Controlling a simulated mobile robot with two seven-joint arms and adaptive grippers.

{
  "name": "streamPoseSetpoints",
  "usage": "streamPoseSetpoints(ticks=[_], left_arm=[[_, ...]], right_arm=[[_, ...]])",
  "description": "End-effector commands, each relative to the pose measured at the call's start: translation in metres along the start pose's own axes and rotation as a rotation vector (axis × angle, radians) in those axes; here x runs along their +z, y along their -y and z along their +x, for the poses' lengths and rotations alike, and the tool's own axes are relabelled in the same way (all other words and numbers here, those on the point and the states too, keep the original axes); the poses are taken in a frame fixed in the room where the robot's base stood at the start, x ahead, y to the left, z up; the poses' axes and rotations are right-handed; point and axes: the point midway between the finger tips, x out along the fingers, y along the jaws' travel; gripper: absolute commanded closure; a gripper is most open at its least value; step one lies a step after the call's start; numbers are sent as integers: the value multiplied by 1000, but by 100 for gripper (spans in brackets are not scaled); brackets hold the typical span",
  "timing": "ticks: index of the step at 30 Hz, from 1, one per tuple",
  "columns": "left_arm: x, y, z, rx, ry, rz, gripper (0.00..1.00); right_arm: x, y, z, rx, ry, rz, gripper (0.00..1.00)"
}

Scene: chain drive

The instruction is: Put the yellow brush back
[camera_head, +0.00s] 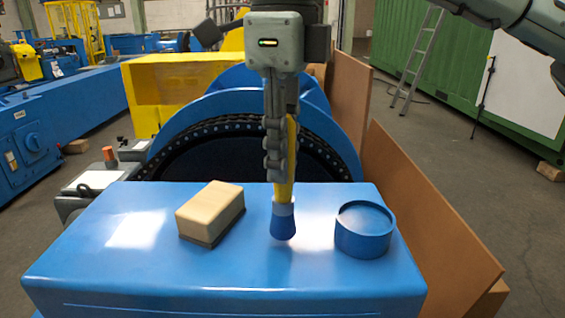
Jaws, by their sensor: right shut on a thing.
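My right gripper (276,170) points down over the blue top surface (130,270) and is shut on the yellow brush (284,195). The brush is upright, with its yellow handle partly hidden by the fingers. Its blue end points down. I cannot tell whether that end touches the surface or hangs just above it. A round blue container (362,240) with a recessed top stands right of the brush, apart from it. My left gripper is not in view.
A tan block with a dark underside (210,212) lies left of the brush. Behind are a large chain wheel (240,130) and a yellow housing (160,85). Brown boards (425,215) stand along the right side. The front of the blue top is clear.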

Motion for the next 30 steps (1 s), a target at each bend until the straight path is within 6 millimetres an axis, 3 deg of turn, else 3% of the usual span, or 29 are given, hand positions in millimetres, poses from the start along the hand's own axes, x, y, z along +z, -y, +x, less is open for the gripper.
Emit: streamPoseSetpoints(ticks=[4,15,16,21,30], left_arm=[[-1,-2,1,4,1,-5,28],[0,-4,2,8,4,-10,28],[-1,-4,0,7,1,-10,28],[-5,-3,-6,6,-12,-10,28],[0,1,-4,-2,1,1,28]], right_arm=[[0,0,17,-1,0,0,100],[0,0,19,-1,1,0,100],[0,0,19,-1,1,0,77],[0,0,19,-1,1,0,57],[0,0,17,-1,1,0,57]])
